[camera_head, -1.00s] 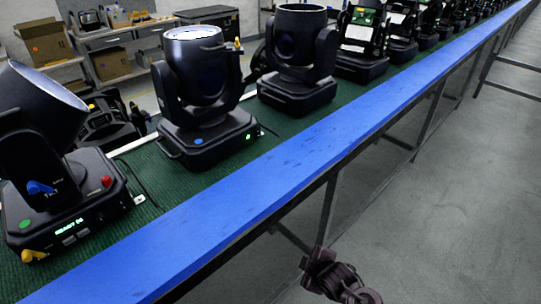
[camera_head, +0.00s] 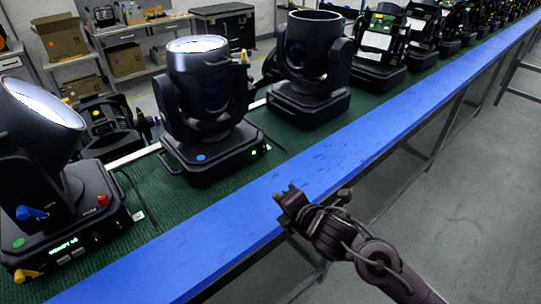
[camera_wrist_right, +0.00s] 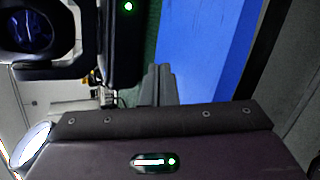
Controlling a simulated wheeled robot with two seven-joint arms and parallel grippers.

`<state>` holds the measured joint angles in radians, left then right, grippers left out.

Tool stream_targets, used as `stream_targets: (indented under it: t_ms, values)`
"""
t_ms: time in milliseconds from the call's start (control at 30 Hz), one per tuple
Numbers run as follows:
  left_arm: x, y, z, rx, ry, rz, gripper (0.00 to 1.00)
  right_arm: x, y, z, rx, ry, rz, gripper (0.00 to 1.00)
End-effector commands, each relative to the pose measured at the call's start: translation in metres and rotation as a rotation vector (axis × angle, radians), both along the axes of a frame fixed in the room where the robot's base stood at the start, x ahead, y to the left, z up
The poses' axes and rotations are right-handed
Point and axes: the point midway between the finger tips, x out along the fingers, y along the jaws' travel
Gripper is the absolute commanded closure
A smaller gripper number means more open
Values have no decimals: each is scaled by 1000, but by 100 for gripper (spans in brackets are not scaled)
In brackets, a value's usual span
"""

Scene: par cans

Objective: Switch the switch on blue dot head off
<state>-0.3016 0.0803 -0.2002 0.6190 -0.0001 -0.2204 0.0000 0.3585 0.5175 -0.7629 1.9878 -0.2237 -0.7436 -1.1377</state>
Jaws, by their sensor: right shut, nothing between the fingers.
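The blue dot head (camera_head: 207,105) is a black moving-head light on the green bench top, with a blue dot (camera_head: 201,157) on the front of its base. Small green lights glow near the base's right end; its switch is too small to make out. Part of a black head with a green light (camera_wrist_right: 128,6) shows at the top left of the right wrist view. My right gripper (camera_head: 287,202) is over the blue bench edge, right of and nearer than the base, apart from it. Its fingers (camera_wrist_right: 162,84) are shut and empty. My left gripper is out of view.
A green-dot head (camera_head: 60,200) with a lit display stands at the left. Another black head (camera_head: 310,70) stands just beyond the blue dot head, with more along the bench. The blue bench edge (camera_head: 345,160) is clear. Shelves with boxes (camera_head: 60,37) stand behind.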

Motion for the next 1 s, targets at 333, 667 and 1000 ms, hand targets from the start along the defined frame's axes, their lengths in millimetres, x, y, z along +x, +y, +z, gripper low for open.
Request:
stream_targets:
  t_ms: [333, 667, 1000]
  values:
    - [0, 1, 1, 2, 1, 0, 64, 53, -12, 17, -583, -500, 480, 100]
    - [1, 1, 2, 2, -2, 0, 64, 82, -49, 26, -871, -714, 688, 100]
    - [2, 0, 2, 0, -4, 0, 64, 83, -51, 26, -886, -727, 700, 100]
